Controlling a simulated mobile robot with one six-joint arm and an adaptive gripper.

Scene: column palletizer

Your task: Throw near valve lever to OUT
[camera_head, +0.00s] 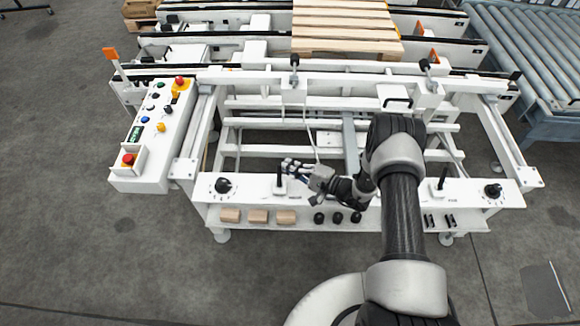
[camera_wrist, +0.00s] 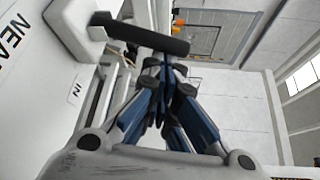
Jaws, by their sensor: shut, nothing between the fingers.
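The near valve lever (camera_head: 278,180) stands on the white front panel, left of centre in the head view. It has a black handle and a white base. In the wrist view its black handle (camera_wrist: 140,35) crosses the upper part of the picture from a white base (camera_wrist: 75,28). Lettering reading "NEA" and "IN" shows on the panel beside it. My gripper (camera_head: 289,164) is shut and empty, close to the handle in the head view. In the wrist view its blue-sided fingers (camera_wrist: 163,78) meet just below the handle; I cannot tell whether they touch it.
Another black-handled lever (camera_head: 441,180) stands to the right on the panel, with a black knob (camera_head: 493,190) beyond it. A knob (camera_head: 223,186) sits to the left. Wooden blocks (camera_head: 258,216) lie on the shelf below. A control box (camera_head: 155,135) stands at left.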

